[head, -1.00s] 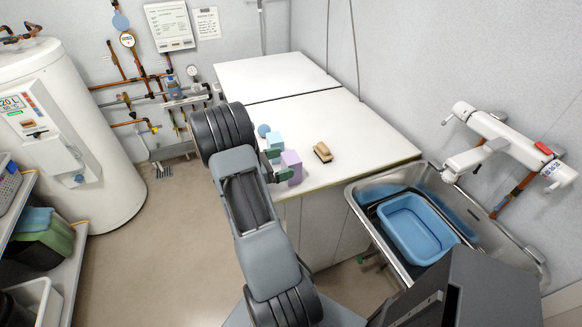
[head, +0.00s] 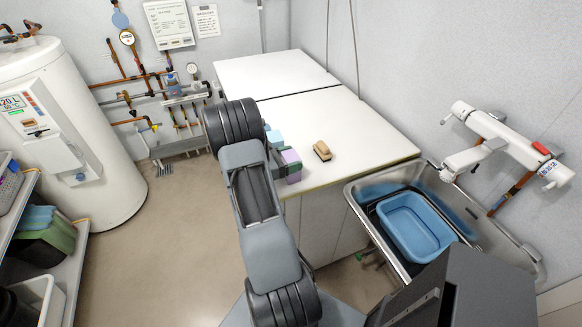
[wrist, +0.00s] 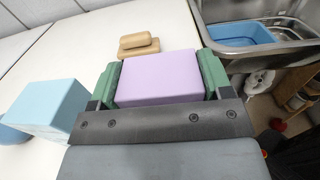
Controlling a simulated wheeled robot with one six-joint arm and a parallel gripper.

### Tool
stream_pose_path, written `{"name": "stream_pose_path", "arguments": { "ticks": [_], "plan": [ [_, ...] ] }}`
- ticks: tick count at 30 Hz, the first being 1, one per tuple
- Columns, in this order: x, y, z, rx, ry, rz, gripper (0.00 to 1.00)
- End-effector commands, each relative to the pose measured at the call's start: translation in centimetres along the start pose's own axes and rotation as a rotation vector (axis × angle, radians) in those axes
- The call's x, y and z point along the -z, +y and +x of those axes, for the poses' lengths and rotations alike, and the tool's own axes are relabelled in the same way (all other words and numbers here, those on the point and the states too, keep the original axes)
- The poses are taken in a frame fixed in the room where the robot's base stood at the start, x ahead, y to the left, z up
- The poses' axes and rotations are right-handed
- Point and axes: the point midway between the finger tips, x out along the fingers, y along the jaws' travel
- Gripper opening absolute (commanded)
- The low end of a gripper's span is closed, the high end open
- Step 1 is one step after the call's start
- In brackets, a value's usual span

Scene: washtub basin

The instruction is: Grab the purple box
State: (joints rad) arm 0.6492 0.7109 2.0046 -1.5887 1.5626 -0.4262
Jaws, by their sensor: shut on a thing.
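The purple box (wrist: 158,78) sits between the two green fingers of my gripper (wrist: 160,85) in the wrist view, with a finger against each side. In the head view the purple box (head: 291,160) shows near the front edge of the white counter, partly covered by my gripper (head: 288,167). The gripper is shut on it. I cannot tell whether the box still rests on the counter.
A light blue box (wrist: 48,108) stands just left of the gripper. To the right is a metal sink (head: 359,193) with a blue basin (head: 418,228). The back of the counter (head: 270,72) is clear.

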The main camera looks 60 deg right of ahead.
Motion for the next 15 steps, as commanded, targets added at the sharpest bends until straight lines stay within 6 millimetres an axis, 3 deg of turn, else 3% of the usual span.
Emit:
{"name": "stream_pose_path", "arguments": {
  "ticks": [5, 15],
  "plan": [
    [-0.03, 0.01, 0.0, 0.0, 0.0, 0.001, 0.45],
    [-0.43, 0.02, 0.0, 0.0, 0.0, 0.003, 0.45]
  ]
}}
